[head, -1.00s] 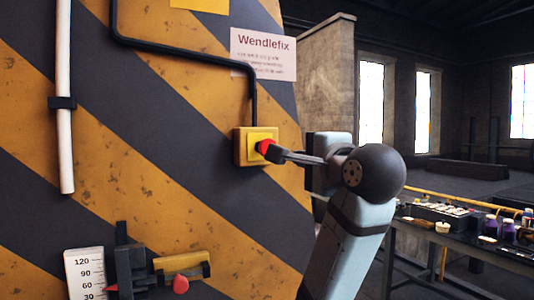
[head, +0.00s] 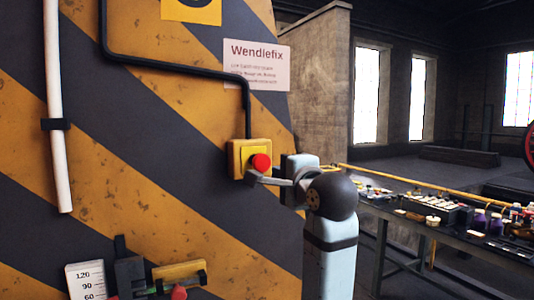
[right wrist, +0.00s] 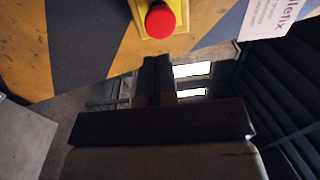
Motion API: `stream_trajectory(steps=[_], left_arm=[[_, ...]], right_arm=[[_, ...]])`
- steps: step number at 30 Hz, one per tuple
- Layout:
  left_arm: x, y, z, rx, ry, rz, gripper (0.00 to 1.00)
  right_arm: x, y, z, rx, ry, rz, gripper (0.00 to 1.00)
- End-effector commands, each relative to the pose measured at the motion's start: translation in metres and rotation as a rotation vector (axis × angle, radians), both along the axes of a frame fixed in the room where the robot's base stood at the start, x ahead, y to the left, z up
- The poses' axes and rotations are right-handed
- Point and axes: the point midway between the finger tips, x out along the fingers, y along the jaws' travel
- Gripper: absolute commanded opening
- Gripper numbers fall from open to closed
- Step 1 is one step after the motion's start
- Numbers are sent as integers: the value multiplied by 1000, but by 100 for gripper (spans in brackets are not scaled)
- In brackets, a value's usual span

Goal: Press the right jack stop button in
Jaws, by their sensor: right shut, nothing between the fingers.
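The red stop button (head: 261,163) sits on a yellow box (head: 236,160) on the striped jack panel, and its round face shows almost whole. My right gripper (head: 252,178) is shut and empty, its fingertips at the lower edge of the button in the head view. In the right wrist view the button (right wrist: 160,21) is at the top, with a gap in the picture between it and my dark shut fingers (right wrist: 155,72). I cannot tell how far in the button is.
A black conduit (head: 170,67) runs down to the box. A Wendlefix sign (head: 257,65) is above it. A cluttered bench (head: 470,240) stands at the right.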

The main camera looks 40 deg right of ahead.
Motion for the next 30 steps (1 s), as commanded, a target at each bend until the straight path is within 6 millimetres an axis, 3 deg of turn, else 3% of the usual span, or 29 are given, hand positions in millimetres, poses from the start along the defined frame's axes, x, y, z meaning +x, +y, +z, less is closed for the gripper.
stream_trajectory(steps=[6,12,30], left_arm=[[-1,2,4,5,5,1,43],[-1,5,7,9,6,7,43],[-1,3,14,5,5,7,43]], right_arm=[[42,-15,2,-2,2,0,0],[65,-22,2,-1,0,1,0],[80,-27,3,3,-1,1,0]])
